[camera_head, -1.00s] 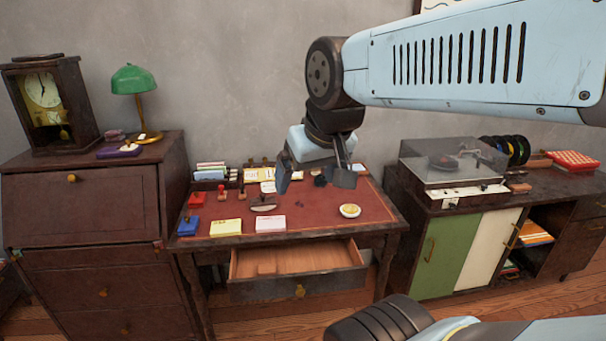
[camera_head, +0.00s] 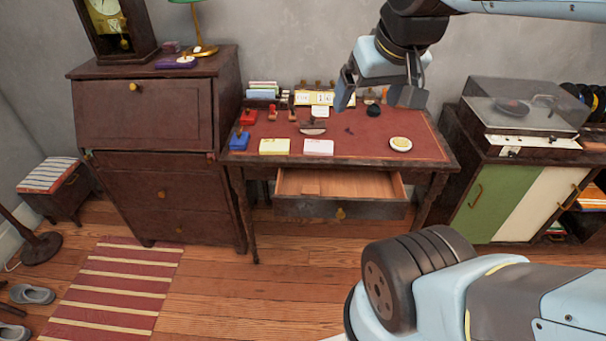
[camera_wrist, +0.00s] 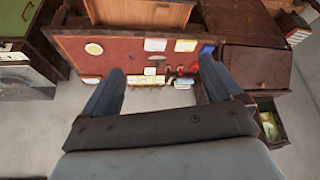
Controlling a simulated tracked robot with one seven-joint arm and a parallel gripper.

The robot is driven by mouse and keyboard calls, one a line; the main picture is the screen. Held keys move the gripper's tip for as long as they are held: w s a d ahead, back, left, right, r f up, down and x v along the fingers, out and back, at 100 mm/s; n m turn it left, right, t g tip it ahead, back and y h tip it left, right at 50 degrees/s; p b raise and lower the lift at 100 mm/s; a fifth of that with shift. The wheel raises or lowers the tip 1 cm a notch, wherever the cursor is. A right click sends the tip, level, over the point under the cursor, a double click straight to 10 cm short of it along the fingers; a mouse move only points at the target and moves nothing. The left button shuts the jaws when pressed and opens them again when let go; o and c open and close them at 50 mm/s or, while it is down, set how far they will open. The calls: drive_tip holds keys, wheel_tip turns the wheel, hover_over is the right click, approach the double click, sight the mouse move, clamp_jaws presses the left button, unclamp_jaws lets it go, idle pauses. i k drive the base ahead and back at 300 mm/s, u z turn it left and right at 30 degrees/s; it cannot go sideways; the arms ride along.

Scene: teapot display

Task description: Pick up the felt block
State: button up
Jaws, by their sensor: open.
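I cannot single out the felt block with certainty in any view. Several small items lie on the red-topped desk (camera_head: 365,140), among them a rocker-shaped blotter (camera_head: 313,128), a red pad (camera_head: 248,117), a blue pad (camera_head: 239,139) and a dark round item (camera_head: 373,110). My gripper (camera_head: 375,98) is open and empty above the back of the desk, with its fingers apart and pointing down. In the wrist view my gripper (camera_wrist: 162,68) shows its two spread fingers, with the desk (camera_wrist: 115,50) beyond them.
The desk's drawer (camera_head: 340,209) is pulled open. A tall bureau (camera_head: 150,115) stands left, a record player (camera_head: 520,110) right. Open floor lies in front.

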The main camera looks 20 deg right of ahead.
sight(306, 191)
drive_tip(key=z, duration=1.35)
drive_tip(key=k, duration=1.2)
drive_tip(key=u, duration=1.25)
drive_tip(key=i, duration=1)
drive_tip(key=u, duration=0.05)
